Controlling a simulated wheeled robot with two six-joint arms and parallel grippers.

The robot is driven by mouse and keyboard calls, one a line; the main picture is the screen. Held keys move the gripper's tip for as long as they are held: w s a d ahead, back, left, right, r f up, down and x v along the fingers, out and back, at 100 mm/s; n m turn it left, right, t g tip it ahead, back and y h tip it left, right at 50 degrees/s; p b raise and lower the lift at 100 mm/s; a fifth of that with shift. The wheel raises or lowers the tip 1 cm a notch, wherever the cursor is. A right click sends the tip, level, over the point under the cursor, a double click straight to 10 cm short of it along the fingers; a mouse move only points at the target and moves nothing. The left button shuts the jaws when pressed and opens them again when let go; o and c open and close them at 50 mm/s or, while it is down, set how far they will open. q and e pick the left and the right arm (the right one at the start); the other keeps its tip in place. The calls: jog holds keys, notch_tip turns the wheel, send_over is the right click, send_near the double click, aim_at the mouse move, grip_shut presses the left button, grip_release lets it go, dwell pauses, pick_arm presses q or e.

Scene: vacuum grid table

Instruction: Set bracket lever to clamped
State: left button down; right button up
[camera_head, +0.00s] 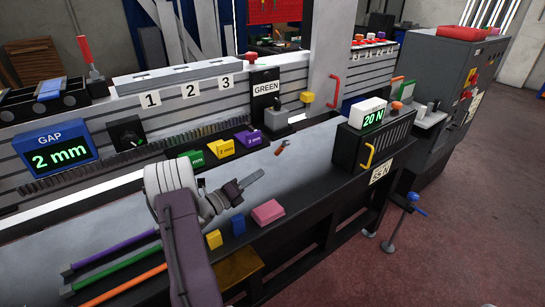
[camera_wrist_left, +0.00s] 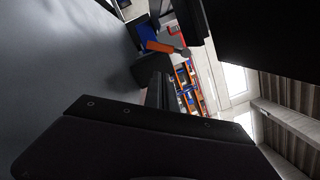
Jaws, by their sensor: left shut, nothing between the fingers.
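My left gripper (camera_head: 252,180) hangs over the grey tabletop, its fingers shut and empty, pointing up and right. It also shows in the left wrist view as dark fingers (camera_wrist_left: 160,90). A small orange-handled piece (camera_head: 283,146) with a grey end is on the tabletop beyond the fingertips, apart from them. An orange handle with a grey round end (camera_wrist_left: 160,46) shows in the left wrist view. A grey block with a dark upright lever (camera_head: 276,104) stands below the GREEN sign. I cannot tell for certain which is the bracket lever, or its setting. My right gripper is not in view.
Green, yellow and purple blocks (camera_head: 227,147) sit in dark holders at the back. Yellow, blue and pink blocks (camera_head: 267,212) lie near the front edge. A black box with a 20 N display (camera_head: 373,121) stands at right.

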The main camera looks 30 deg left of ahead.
aim_at(281, 148)
pick_arm(q)
jog(key=a+x, duration=0.1)
jog(key=x, duration=0.8)
jog(key=shift+w+a+n+y, duration=0.2)
jog(key=shift+w+n+y, duration=0.1)
jog(key=shift+w+y, duration=0.1)
jog(key=shift+a+t, duration=0.1)
jog(key=shift+t, duration=0.2)
